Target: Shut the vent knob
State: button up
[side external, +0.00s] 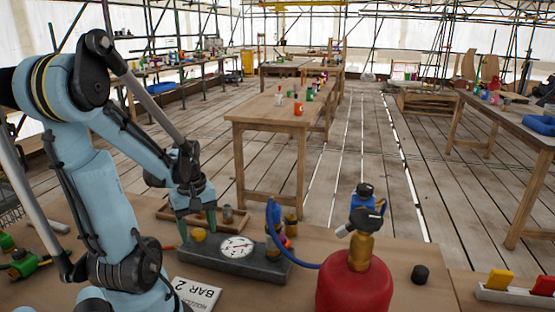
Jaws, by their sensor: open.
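A grey block (222,264) with a round white dial gauge (237,247) lies on the near bench. A yellow knob (198,235) stands at its left end and may be the vent knob; no label shows which knob it is. My gripper (197,231) points down over this knob, with its greenish fingers apart and one to either side of it. I cannot tell whether the fingers touch it. An orange-red part (284,241) sits at the block's right end, partly behind the blue hose. Whether the yellow knob is turned open or shut cannot be told.
A red bottle (352,286) with a brass valve (360,251) stands right of the block, joined to it by a blue hose (302,262). A black cap (420,274) and bare bench lie farther right.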

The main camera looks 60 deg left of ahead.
jog(key=shift+c, duration=0.4)
jog(key=c, duration=1)
jog(key=shift+m, duration=0.3)
jog(key=m, duration=0.6)
jog(key=shift+s, duration=0.1)
jog(key=m, duration=0.5)
jog(key=shift+m, duration=0.3)
jog(key=shift+a, duration=0.1)
jog(key=o, duration=1.1)
